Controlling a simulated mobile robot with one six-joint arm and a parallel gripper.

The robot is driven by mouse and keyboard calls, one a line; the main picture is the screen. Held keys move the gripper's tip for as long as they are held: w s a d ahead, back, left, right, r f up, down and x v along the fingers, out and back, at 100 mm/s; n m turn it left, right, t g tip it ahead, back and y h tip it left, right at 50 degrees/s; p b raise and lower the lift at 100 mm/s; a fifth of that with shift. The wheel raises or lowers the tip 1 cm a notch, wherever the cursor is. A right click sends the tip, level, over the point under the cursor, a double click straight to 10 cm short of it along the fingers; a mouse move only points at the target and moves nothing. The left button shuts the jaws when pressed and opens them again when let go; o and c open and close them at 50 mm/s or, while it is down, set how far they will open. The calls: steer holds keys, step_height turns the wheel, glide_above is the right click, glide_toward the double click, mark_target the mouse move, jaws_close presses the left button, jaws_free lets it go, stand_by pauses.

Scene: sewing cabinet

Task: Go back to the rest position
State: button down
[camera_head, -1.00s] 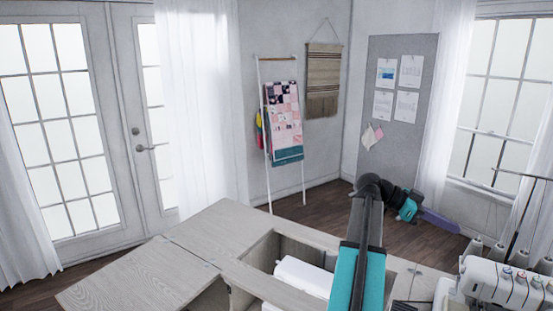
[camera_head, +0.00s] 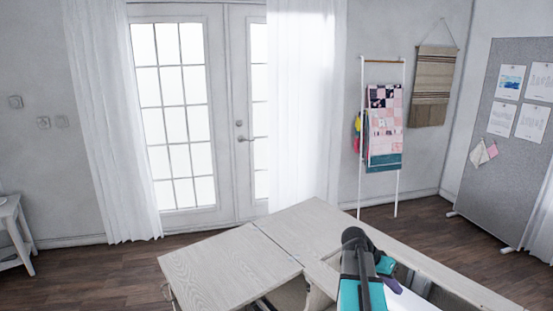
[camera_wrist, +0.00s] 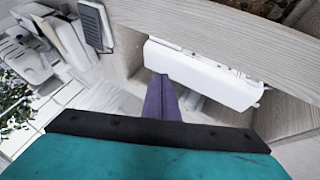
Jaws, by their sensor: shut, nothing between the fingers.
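My arm (camera_head: 365,290), teal and black, rises at the lower right of the head view over the wooden sewing cabinet (camera_head: 228,268). My gripper (camera_wrist: 162,100) shows in the wrist view as purple fingers pressed together, with nothing held. It points down toward the cabinet's opening. In the head view only a small purple part of it shows beside the arm. A white sewing machine (camera_wrist: 205,75) lies in the opening, beyond the fingertips in the wrist view. I cannot tell the exact gap between them.
French doors (camera_head: 180,110), a quilt ladder (camera_head: 384,125) and a grey pinboard (camera_head: 515,170) stand along the walls. A small white table (camera_head: 12,225) is at the left edge. Wooden floor (camera_head: 110,270) is free left of the cabinet. A pedal (camera_wrist: 96,25) shows in the wrist view.

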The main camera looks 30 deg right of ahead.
steer(key=w+a+f+n+t+y, duration=0.2)
steer(key=w+a+f+n, duration=0.3)
steer(key=a, duration=0.7)
steer(key=w+a+f+n+t+y, duration=0.1)
steer(key=w+a+f+n, duration=0.2)
steer(key=w+a+f, duration=0.6)
steer(key=s+a+f+n+y, duration=0.1)
steer(key=a+f+n, duration=0.15)
steer(key=a, duration=0.75)
steer(key=s+a+f+n+t+y, duration=0.1)
steer(key=s+a+f+n+y, duration=0.15)
steer(key=a, duration=0.65)
steer(key=s+a+f+n+y, duration=0.1)
steer(key=a+f+n, duration=0.15)
steer(key=a, duration=0.75)
steer(key=s+f+g+b, duration=0.2)
steer(key=s+f+b, duration=0.5)
steer(key=s+f, duration=0.5)
steer(key=s+f+g+b, duration=0.3)
steer(key=s+f+b, duration=0.4)
steer(key=f, duration=1.4)
steer(key=s, duration=0.5)
steer(key=shift+s+d, duration=0.3)
steer(key=shift+s, duration=0.1)
steer(key=shift+s+r+h, duration=0.1)
steer(key=shift+s+h, duration=0.05)
steer(key=shift+h, duration=0.1)
